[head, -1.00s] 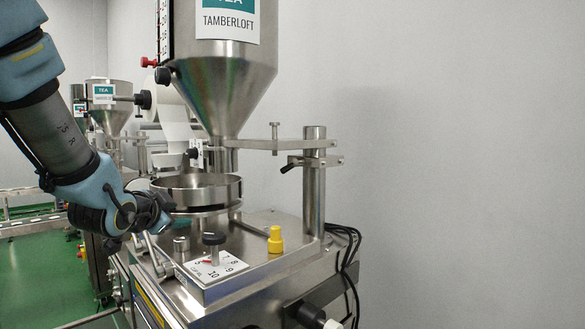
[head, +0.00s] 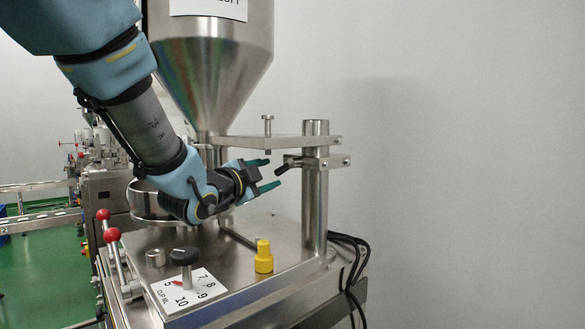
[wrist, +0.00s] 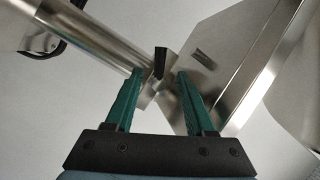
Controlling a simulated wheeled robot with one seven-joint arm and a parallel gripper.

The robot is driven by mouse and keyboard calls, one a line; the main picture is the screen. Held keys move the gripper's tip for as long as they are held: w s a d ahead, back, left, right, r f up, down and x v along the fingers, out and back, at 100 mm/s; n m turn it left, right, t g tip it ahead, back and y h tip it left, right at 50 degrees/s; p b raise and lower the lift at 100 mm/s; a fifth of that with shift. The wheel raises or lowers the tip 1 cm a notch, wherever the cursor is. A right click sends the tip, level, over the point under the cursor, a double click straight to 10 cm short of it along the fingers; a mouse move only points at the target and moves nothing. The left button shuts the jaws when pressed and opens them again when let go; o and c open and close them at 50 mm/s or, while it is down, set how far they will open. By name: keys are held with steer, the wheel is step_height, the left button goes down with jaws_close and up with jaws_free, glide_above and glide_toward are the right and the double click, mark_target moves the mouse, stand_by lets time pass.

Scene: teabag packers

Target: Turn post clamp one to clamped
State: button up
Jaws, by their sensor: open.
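The post clamp is a metal collar (head: 318,163) on the upright steel post (head: 314,210), with a small black lever (head: 285,168) pointing left in the head view. My gripper (head: 268,174) is open and empty just left of the lever, its green fingers pointing right towards it. In the wrist view the black lever (wrist: 160,62) stands between and just beyond the fingertips of my gripper (wrist: 155,75). I cannot tell whether a finger touches it. The collar shows behind it, partly hidden by the fingers.
A flat metal arm (head: 265,143) with an upright pin runs above my gripper to the steel hopper (head: 210,75). Space right of the post is clear to the wall.

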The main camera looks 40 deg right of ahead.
mark_target(288, 168)
steer(key=shift+p+x, duration=2.5)
steer(key=shift+x, duration=2.8)
steer(key=shift+c, duration=0.4)
jaws_close()
